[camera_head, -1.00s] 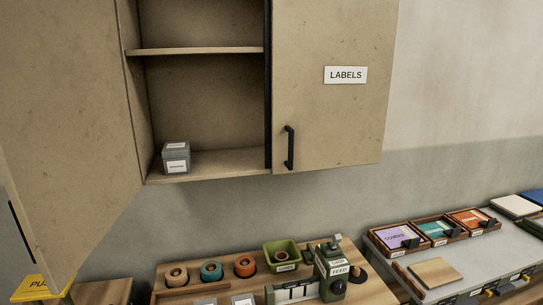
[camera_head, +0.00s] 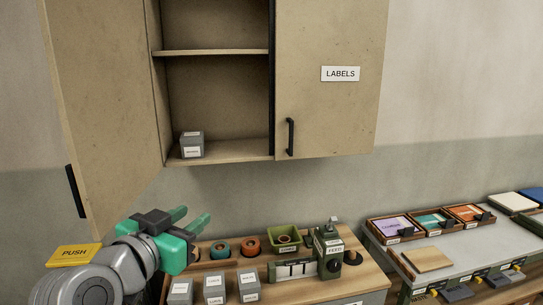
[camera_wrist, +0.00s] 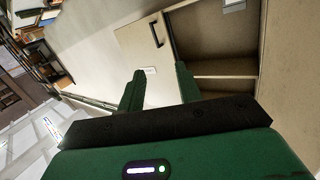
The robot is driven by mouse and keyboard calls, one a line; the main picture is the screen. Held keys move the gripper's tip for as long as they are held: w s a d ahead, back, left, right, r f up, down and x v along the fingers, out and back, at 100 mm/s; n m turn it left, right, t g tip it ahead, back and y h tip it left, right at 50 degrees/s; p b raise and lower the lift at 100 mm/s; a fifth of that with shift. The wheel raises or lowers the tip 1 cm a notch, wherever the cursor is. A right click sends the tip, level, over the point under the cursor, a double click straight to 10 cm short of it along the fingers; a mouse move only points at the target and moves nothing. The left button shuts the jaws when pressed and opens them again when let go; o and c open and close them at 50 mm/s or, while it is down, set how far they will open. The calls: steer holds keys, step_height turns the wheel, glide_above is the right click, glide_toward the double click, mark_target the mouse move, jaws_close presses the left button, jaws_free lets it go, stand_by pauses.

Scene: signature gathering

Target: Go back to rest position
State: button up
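My gripper (camera_head: 192,228) is at the lower left of the head view, with green fingers pointing up and right. It is in front of the wall cabinet (camera_head: 330,110) and below its opened left door (camera_head: 100,110). The two fingers are apart with nothing between them; in the wrist view my gripper (camera_wrist: 160,88) is also open and empty. The cabinet shows tilted beyond the fingers there. A small grey labelled box (camera_head: 191,146) stands on the cabinet's bottom shelf, clear of my gripper.
Below the cabinet a wooden bench holds colored rolls (camera_head: 250,246), a green bin (camera_head: 284,238), a green feed machine (camera_head: 327,250) and grey labelled boxes (camera_head: 214,288). A yellow PUSH sign (camera_head: 74,254) is beside my arm. Trays of colored cards (camera_head: 433,222) stand at right.

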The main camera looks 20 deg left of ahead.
steer(key=s+d+r+t+y, duration=0.1)
steer(key=s+d+r+t, duration=0.15)
steer(key=d, duration=0.45)
steer(key=s+d+r+t, duration=0.1)
steer(key=s+d+r, duration=0.15)
steer(key=d, duration=0.55)
steer(key=s+d+r+n+t, duration=0.1)
steer(key=s+d+r+t, duration=0.15)
steer(key=s+d, duration=0.3)
steer(key=s+d+r+n+t, duration=0.1)
steer(key=s+d+r+t, duration=0.1)
steer(key=s+d+r, duration=0.4)
step_height(320, 180, up, 18)
steer(key=s+p, duration=0.2)
steer(key=p, duration=1.7)
steer(key=shift+a+r+y, duration=0.25)
steer(key=shift+a+y, duration=0.1)
steer(key=shift+y, duration=0.05)
